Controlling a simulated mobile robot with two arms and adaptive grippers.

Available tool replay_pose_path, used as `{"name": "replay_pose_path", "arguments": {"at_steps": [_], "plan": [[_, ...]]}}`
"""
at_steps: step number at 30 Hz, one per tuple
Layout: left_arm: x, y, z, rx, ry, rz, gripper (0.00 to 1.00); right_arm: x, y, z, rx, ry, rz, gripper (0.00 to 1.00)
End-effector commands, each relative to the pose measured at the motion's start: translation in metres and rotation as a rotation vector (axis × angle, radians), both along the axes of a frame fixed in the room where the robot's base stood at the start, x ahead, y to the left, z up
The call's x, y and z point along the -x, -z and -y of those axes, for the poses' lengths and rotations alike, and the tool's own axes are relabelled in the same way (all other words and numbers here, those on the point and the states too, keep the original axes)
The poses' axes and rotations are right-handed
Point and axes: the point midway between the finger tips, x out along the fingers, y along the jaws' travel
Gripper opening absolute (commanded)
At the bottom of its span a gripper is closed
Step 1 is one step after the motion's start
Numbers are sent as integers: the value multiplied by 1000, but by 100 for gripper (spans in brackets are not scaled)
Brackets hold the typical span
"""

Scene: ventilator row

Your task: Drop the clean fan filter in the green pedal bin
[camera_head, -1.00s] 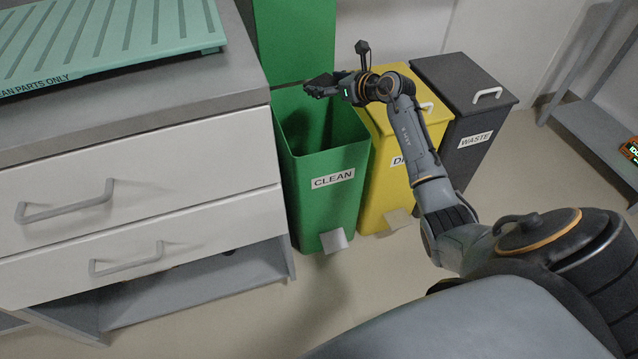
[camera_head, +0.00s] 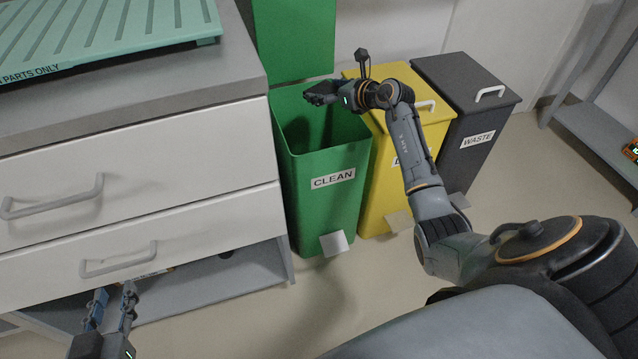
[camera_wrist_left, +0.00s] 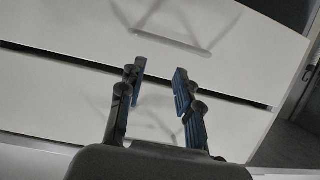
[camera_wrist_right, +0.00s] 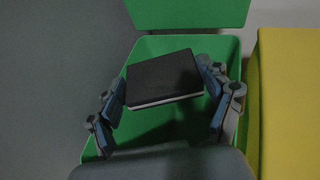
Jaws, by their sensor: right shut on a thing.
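The green pedal bin (camera_head: 322,205) is labelled CLEAN, and its lid (camera_head: 294,38) stands open. My right gripper (camera_head: 325,95) is over the bin's open mouth. In the right wrist view, my right gripper (camera_wrist_right: 165,98) is shut on a flat dark block with a pale edge, the fan filter (camera_wrist_right: 162,78). The filter is above the bin's opening, and the green bin walls (camera_wrist_right: 232,60) show around it. My left gripper (camera_head: 115,305) is at the lower left, in front of the drawers. In the left wrist view (camera_wrist_left: 158,90) its fingers are apart and empty.
A yellow bin (camera_head: 385,200) and a dark WASTE bin (camera_head: 468,150) stand to the right of the green one. A drawer cabinet (camera_head: 140,165) stands left, with a green ribbed tray (camera_head: 110,30) on its counter. A grey shelf (camera_head: 600,140) is at far right.

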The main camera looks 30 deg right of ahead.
Motion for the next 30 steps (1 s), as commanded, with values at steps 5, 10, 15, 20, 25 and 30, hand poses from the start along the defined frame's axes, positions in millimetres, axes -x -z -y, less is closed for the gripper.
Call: {"name": "replay_pose_path", "arguments": {"at_steps": [5,10,15,20,25,30], "plan": [[-7,-15,4,22,5,88,34,0,4,0,0,0,1,58],[-9,-22,6,31,9,126,34,0,5,0,0,0,0,58],[-10,-23,6,33,9,133,34,0,5,0,0,0,0,58],[-10,-23,6,32,9,132,34,0,5,0,0,0,0,87],[-10,-23,6,32,9,131,34,0,5,0,0,0,0,100],[-10,-23,6,32,9,131,34,0,5,0,0,0,0,100]]}}
